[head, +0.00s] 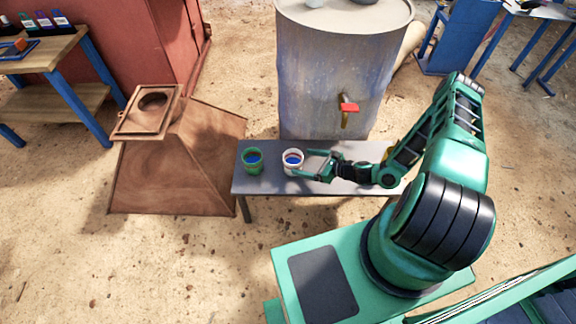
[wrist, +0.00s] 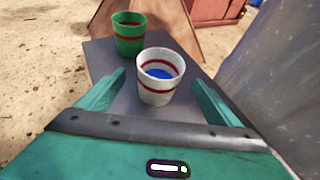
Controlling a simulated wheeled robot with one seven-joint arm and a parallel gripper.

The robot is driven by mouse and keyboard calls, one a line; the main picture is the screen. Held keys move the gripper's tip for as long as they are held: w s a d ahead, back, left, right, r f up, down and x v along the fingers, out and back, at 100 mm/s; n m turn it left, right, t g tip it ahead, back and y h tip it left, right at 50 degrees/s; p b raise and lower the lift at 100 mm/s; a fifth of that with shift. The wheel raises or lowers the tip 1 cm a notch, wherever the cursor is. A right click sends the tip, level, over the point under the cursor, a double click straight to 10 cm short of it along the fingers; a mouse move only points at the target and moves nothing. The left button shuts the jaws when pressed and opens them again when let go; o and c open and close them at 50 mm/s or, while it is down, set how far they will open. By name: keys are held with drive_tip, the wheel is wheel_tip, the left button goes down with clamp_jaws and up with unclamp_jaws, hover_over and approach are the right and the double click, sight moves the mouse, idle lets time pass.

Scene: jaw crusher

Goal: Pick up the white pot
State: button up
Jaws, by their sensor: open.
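The white pot (head: 292,161) stands upright on a small grey bench. It has dark red bands and something blue inside, and it also shows in the wrist view (wrist: 157,90). My gripper (head: 312,164) is open and comes at the pot from the right in the head view. In the wrist view my gripper (wrist: 160,90) has one finger on each side of the pot, with a gap on both sides. The fingers look apart from the pot, but I cannot tell how far the pot is between them.
A green pot (head: 252,161) with a red band stands left of the white pot on the grey bench (head: 270,183). A large metal barrel (head: 325,75) with a red-handled tap (head: 348,108) stands behind the bench. A rusty hopper (head: 160,170) is at the left.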

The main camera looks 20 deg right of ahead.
sight(286, 158)
drive_tip(key=shift+x, duration=5.6)
drive_tip(key=shift+d, duration=0.1)
drive_tip(key=c, duration=1.4)
drive_tip(key=shift+o, duration=0.2)
